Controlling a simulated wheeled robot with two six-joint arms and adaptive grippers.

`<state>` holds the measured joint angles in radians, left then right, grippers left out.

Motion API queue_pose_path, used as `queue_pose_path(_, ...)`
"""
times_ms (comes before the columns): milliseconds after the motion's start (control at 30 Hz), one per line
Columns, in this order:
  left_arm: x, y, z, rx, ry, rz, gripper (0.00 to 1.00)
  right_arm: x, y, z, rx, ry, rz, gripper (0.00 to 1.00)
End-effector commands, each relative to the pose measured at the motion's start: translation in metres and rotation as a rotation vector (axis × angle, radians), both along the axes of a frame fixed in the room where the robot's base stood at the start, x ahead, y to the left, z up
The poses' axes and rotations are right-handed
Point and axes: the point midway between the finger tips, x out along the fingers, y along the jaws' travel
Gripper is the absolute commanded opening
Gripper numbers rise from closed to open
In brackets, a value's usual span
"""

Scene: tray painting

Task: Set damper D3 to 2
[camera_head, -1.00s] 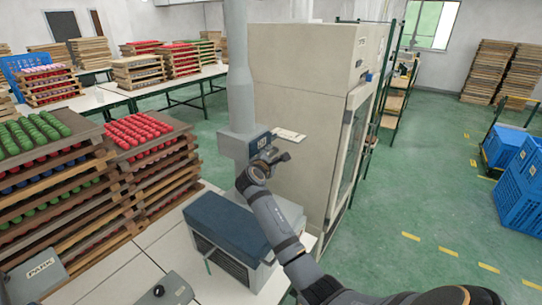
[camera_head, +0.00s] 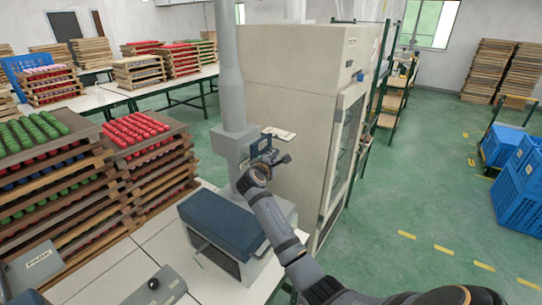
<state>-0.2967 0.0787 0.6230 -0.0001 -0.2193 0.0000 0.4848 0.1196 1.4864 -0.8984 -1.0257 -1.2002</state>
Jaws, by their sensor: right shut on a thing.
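The damper box (camera_head: 230,150) is a grey housing at the foot of a vertical grey duct (camera_head: 230,75), left of the big cabinet. A dark plate with a light label (camera_head: 262,145) shows on its right face; the label's writing is too small to read. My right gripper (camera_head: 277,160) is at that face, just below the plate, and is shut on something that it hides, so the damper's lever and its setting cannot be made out. My left gripper is not in view.
Stacked trays (camera_head: 150,165) of red and green pieces are to the left. A tall beige cabinet (camera_head: 290,110) stands close behind the gripper.

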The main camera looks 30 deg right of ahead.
Motion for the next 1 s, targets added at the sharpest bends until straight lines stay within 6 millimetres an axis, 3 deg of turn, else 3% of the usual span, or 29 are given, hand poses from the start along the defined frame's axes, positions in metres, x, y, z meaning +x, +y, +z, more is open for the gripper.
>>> queue_pose_path(200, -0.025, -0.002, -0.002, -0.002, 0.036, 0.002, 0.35, 0.000, 0.001, -0.001, 0.003, -0.002, 0.002, 0.00)
queue_pose_path(233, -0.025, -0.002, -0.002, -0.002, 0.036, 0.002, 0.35, 0.000, 0.001, 0.000, 0.003, -0.002, 0.002, 0.14)
queue_pose_path(400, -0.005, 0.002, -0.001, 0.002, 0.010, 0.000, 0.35, 0.000, 0.001, 0.000, 0.002, -0.003, 0.002, 0.36)
queue_pose_path(567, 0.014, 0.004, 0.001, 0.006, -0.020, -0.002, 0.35, 0.000, 0.000, 0.001, 0.001, -0.003, 0.001, 0.36)
queue_pose_path(633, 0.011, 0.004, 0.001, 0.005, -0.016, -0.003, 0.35, 0.000, 0.000, 0.001, 0.001, -0.003, 0.001, 0.36)
queue_pose_path(733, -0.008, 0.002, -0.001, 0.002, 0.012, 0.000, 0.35, -0.001, 0.003, 0.001, 0.002, -0.004, 0.002, 0.36)
queue_pose_path(1000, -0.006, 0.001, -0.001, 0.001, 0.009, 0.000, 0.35, -0.033, 0.036, 0.011, 0.005, -0.006, 0.003, 0.36)
